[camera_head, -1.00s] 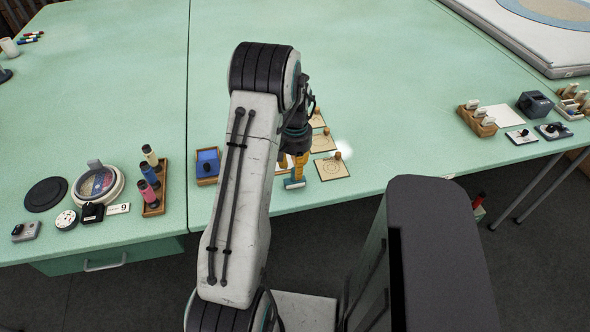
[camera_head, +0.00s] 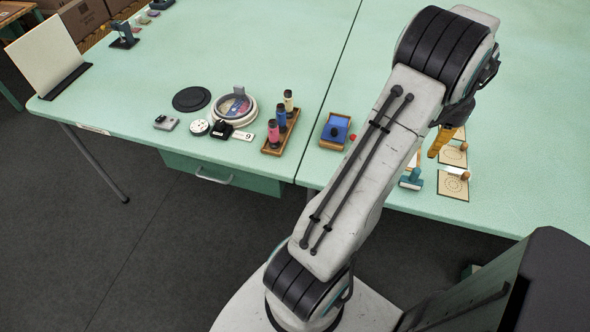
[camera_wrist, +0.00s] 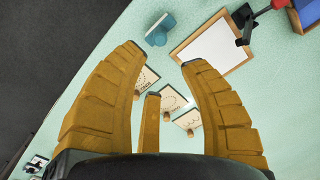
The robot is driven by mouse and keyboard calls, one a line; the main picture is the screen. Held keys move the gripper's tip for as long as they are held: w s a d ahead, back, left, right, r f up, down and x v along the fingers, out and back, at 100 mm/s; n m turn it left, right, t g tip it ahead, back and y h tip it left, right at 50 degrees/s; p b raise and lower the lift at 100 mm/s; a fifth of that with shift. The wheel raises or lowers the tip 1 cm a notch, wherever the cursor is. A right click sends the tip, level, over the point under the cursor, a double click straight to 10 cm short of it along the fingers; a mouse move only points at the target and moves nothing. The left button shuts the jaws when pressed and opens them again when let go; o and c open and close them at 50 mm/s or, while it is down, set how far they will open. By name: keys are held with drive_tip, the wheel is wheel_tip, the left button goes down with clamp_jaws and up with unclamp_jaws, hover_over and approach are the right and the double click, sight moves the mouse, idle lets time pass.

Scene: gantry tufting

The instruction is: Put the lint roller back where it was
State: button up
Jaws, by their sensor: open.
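My gripper (camera_head: 441,142) hangs over the bench near its front edge, fingers down. In the wrist view its orange fingers (camera_wrist: 160,68) are spread, with nothing between them. I cannot pick out a lint roller for certain. A red-handled tool with a black head (camera_wrist: 246,24) rests at a board (camera_wrist: 212,45); my arm hides most of that area in the head view.
Several cards with wooden-knobbed stamps (camera_head: 454,184) lie beside the gripper. A blue pad in a wooden tray (camera_head: 335,130) and a rack of bottles (camera_head: 281,134) stand left of my arm. A round dish (camera_head: 236,107) and black disc (camera_head: 191,99) lie farther left.

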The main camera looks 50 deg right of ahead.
drive_tip(key=shift+w, duration=0.1)
drive_tip(key=w+a+r+n+h, duration=0.1)
drive_tip(key=w+a+r+n, duration=0.2)
drive_tip(key=w, duration=0.5)
drive_tip(key=w+a+r+n, duration=0.2)
drive_tip(key=w+a+r, duration=0.15)
drive_tip(key=w, duration=0.35)
drive_tip(key=w+a+r+n+t, duration=0.1)
drive_tip(key=w+a+r+n, duration=0.3)
drive_tip(key=w+a, duration=0.7)
drive_tip(key=a+r+n+t, duration=0.1)
drive_tip(key=a+n, duration=0.3)
drive_tip(key=a, duration=1.1)
drive_tip(key=s+a+n+t, duration=0.1)
drive_tip(key=s+a+n, duration=0.1)
drive_tip(key=a, duration=0.4)
drive_tip(key=s+a+f+n+t+y, duration=0.1)
drive_tip(key=s+a+n, duration=0.2)
drive_tip(key=a, duration=0.4)
drive_tip(key=shift+s+f+n, duration=0.2)
drive_tip(key=shift+s+n, duration=0.15)
drive_tip(key=shift+n, duration=0.35)
